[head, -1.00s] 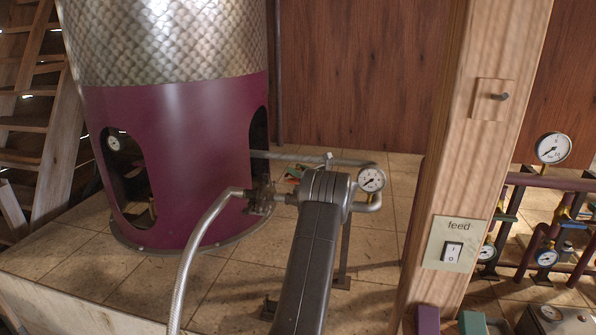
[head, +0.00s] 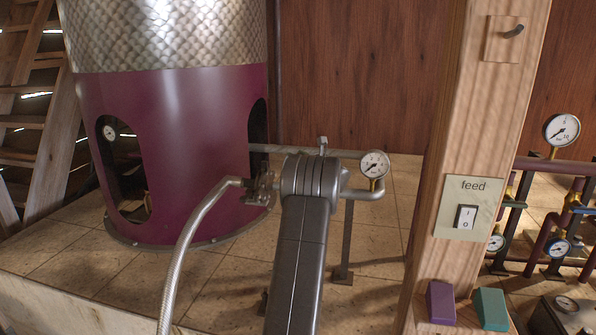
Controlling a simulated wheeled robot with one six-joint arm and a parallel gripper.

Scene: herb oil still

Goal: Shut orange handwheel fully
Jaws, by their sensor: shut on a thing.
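The orange handwheel does not show; the dark ribbed wrist of my arm fills the middle and covers what lies behind it. My gripper is also hidden behind this wrist, so its fingers and anything between them cannot be seen. Close to the wrist's left side is a dark metal fitting (head: 262,188), where a braided hose (head: 190,235) ends. Right of the wrist, a grey pipe bends up to a round white gauge (head: 374,164).
A burgundy still base (head: 190,150) with cut-out openings stands at left. A wooden post (head: 440,160) with a feed switch (head: 466,217) stands close on the right. Purple (head: 441,302) and green (head: 491,309) blocks sit by its foot. Pipes with gauges (head: 562,130) lie beyond.

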